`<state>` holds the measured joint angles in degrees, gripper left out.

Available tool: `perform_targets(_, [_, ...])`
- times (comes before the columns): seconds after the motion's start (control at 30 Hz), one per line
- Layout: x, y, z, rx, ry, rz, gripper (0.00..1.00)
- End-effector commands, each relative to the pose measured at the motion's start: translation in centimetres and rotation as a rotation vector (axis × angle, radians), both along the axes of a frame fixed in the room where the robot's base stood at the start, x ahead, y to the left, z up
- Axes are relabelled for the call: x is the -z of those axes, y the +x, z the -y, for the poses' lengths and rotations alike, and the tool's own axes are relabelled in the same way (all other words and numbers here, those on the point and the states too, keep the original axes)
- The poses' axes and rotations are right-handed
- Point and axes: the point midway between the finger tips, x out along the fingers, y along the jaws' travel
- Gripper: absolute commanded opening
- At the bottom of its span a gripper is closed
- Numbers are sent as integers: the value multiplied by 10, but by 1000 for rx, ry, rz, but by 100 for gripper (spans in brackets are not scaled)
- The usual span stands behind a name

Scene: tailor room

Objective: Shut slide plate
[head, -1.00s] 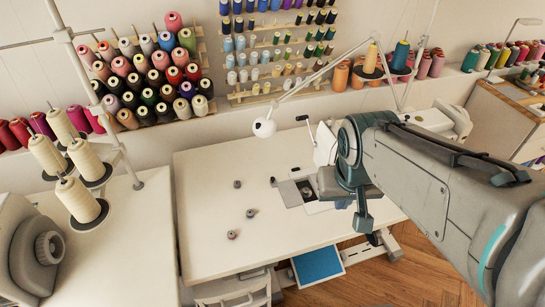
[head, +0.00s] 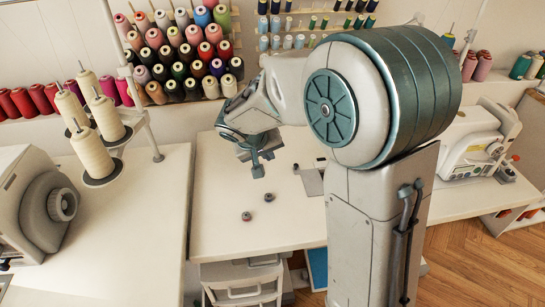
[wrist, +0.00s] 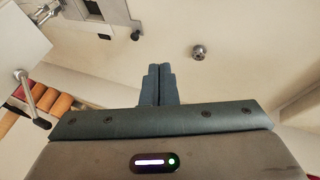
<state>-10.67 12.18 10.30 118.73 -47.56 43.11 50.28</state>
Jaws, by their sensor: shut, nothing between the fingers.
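The slide plate area of the sewing machine bed shows in the head view as a grey metal plate (head: 312,182), partly hidden by my arm. In the wrist view, the metal bed plate with its dark opening (wrist: 95,12) is at the top left, cut by the frame edge. I cannot tell how far the slide plate is open. My gripper (head: 257,170) is shut and empty, above the table to the left of the plate. In the wrist view, its fingers (wrist: 159,70) are together, below and right of the plate, apart from it.
A bobbin (wrist: 198,51) lies on the white table (head: 215,200) right of my fingers in the wrist view; a small dark piece (wrist: 135,33) lies beside the plate. A thread stand with cones (head: 90,150) stands left.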

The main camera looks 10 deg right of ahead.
Motion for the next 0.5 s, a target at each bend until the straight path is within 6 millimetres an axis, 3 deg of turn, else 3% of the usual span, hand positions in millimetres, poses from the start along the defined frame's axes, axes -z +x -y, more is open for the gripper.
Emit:
perform_targets(0.33, [65, 28, 26, 0, -1, -7, 0])
perform_targets(0.5, [75, 35, 48, 1, 0, -3, 0])
